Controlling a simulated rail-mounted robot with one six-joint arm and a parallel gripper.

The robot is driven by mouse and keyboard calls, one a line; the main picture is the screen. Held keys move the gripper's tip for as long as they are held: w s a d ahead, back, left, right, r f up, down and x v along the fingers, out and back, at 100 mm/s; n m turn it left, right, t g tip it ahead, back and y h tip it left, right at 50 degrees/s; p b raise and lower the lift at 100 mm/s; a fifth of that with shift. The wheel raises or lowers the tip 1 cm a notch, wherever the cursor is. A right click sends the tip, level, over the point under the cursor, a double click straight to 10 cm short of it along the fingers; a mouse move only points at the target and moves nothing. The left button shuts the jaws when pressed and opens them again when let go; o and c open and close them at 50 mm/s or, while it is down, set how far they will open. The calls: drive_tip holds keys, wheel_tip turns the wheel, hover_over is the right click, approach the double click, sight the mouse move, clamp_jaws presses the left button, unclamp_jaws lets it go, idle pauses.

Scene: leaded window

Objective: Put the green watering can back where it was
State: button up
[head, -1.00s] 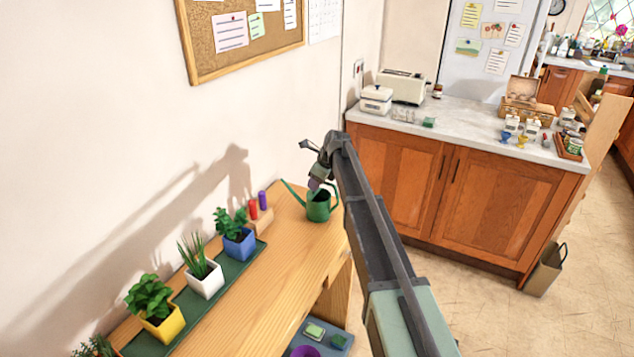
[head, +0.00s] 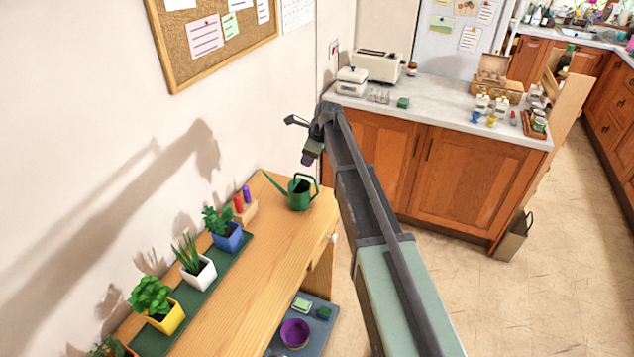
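The green watering can (head: 300,194) stands upright on the far right end of the wooden bench (head: 262,275). Its spout points left and its handle is on the right. My gripper (head: 307,159) is above the can, near its top, with a small gap seen between them. It holds nothing that I can see. The fingers are small and dark, so I cannot tell whether they are open or shut.
Potted plants in blue (head: 229,240), white (head: 199,273) and yellow (head: 168,318) pots stand on a green mat along the wall. A wooden block (head: 243,211) with red and purple items sits left of the can. A counter (head: 450,112) stands behind.

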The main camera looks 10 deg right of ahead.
drive_tip(key=s+a+n+g+h, duration=0.1)
drive_tip(key=s+n, duration=1)
drive_tip(key=s, duration=0.7)
drive_tip(key=s+a+f+n+g+h, duration=0.1)
drive_tip(key=s+n+h, duration=0.1)
drive_tip(key=s+n, duration=1)
drive_tip(key=s, duration=0.6)
drive_tip(key=shift+a+g, duration=0.3)
